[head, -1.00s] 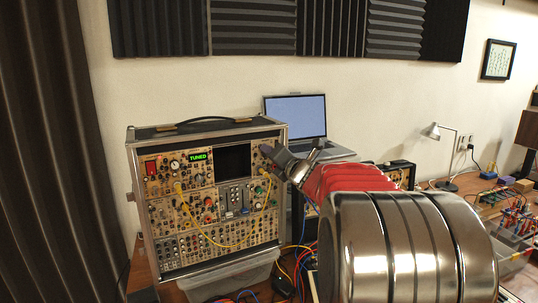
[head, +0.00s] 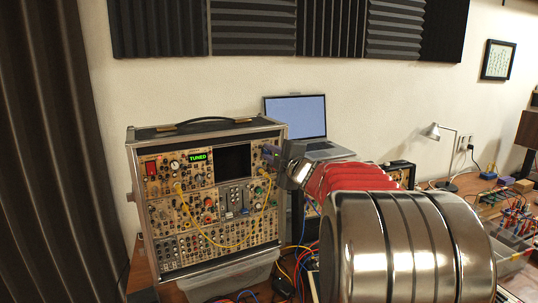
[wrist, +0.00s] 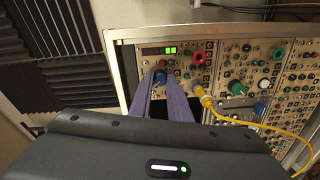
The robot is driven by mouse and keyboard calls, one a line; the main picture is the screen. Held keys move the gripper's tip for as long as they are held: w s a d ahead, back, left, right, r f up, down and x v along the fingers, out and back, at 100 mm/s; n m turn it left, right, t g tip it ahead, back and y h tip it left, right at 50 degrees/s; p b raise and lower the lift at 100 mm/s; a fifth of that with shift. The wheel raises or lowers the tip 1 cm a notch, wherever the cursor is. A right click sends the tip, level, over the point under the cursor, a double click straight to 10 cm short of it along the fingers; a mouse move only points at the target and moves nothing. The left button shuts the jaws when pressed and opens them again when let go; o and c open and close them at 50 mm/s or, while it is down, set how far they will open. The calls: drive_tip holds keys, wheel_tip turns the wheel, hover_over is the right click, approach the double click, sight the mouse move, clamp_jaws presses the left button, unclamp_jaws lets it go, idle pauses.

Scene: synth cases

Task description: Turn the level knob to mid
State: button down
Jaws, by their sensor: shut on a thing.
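The metal-framed synth case (head: 210,119) stands upright on the table, its panel full of knobs and jacks. My gripper (head: 268,152) is at the panel's upper right corner in the head view and hides the controls there. In the wrist view, the two purple-grey fingers of my gripper (wrist: 160,80) are shut on a small blue knob (wrist: 160,77), one finger on each side. The fingers cover most of it, and its pointer cannot be made out.
A yellow cable (head: 222,246) loops across the panel; its plug (wrist: 205,98) sits close to the right of my fingers. A green TUNED display (head: 198,157) is at the upper left. A laptop (head: 297,116) stands behind the case. Cables lie below right.

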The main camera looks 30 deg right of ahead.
drive_tip(key=m, duration=0.4)
drive_tip(key=shift+d+f+m, duration=0.2)
drive_tip(key=shift+f+m, duration=0.2)
drive_tip(key=shift+m, duration=1.4)
drive_tip(key=shift+f, duration=0.1)
drive_tip(key=c, duration=2.1)
unclamp_jaws()
drive_tip(key=o, duration=0.4)
drive_tip(key=shift+r, duration=0.2)
drive_tip(key=shift+o, duration=0.2)
drive_tip(key=shift+a+r, duration=0.1)
drive_tip(key=shift+s, duration=0.15)
